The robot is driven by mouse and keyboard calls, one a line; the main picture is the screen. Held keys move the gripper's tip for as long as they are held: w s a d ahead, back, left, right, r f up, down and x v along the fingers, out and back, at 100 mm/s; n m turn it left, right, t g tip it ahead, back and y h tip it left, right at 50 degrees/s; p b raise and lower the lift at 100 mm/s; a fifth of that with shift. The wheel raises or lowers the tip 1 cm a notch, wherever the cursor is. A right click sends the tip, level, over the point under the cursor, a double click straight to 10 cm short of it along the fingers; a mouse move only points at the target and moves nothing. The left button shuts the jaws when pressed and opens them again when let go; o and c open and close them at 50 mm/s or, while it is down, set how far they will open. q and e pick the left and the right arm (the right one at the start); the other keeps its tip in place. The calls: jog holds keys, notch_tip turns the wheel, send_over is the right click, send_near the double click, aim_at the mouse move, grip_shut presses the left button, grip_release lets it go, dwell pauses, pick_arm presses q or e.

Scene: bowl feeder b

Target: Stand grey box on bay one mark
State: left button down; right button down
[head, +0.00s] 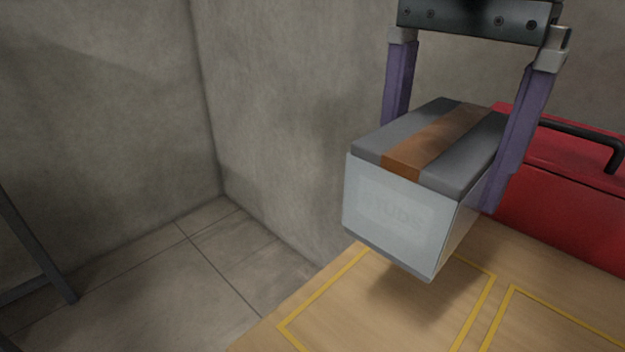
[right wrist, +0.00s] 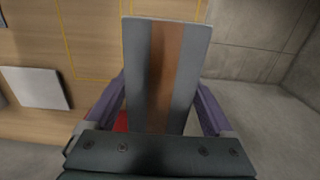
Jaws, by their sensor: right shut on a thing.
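The grey box (head: 402,205) has a dark grey lid with a brown stripe and faint lettering on its pale front. My right gripper (head: 440,160) is shut on it, with purple fingers on two opposite sides. The box hangs over the table above a yellow outlined mark (head: 340,308), with a shadow below it; it looks clear of the wood. I cannot read which bay this mark is. In the right wrist view the box's lid (right wrist: 164,75) fills the space between the fingers. My left gripper is not in view.
A second yellow outline (head: 513,289) lies to the right. A red case (head: 570,195) with a black handle stands behind the box on the wooden table. In the right wrist view a pale block (right wrist: 35,88) lies on the table. Concrete walls stand beyond the table's left edge.

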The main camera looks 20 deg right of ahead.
notch_tip(320, 180, down, 12)
jog(key=shift+a+f+b, duration=0.1)
jog(key=shift+f+b, duration=0.05)
jog(key=shift+b, duration=0.55)
jog(key=shift+w, duration=0.1)
jog(key=shift+f, duration=0.1)
jog(key=shift+f, duration=0.1)
grip_release()
